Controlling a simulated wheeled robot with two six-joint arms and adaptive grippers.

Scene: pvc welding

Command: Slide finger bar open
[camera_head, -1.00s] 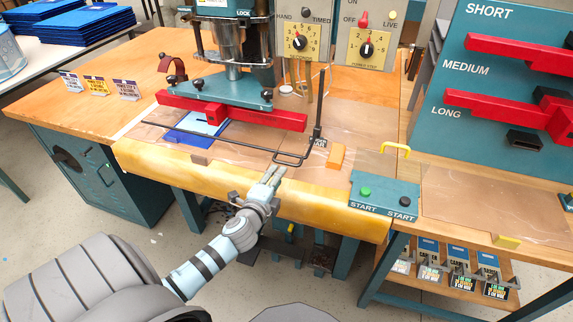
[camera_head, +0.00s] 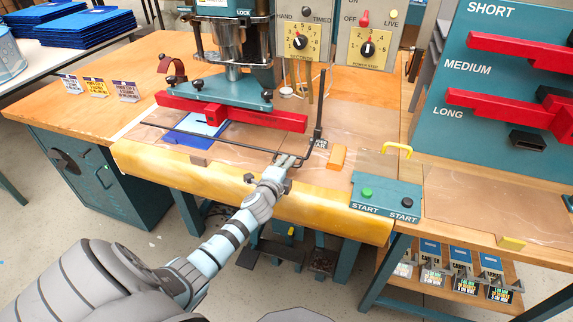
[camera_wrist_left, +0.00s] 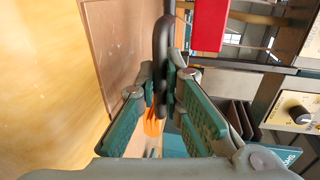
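The finger bar (camera_head: 215,142) is a thin black rod. It runs across the front of the press, above the table's front edge, with a bent handle part at its right end. My left gripper (camera_head: 291,160) is at that handle part. In the left wrist view the dark bar (camera_wrist_left: 163,55) passes between the fingertips of my left gripper (camera_wrist_left: 166,75). The fingers angle inward and appear closed on it; part of the contact is hidden. My right gripper is in neither view.
A red clamp bar (camera_head: 270,118) hangs under the press just behind the finger bar. A blue piece (camera_head: 190,130) lies beneath it. An upright black rod (camera_head: 319,105), an orange block (camera_head: 337,157) and the START button box (camera_head: 385,196) are to the right.

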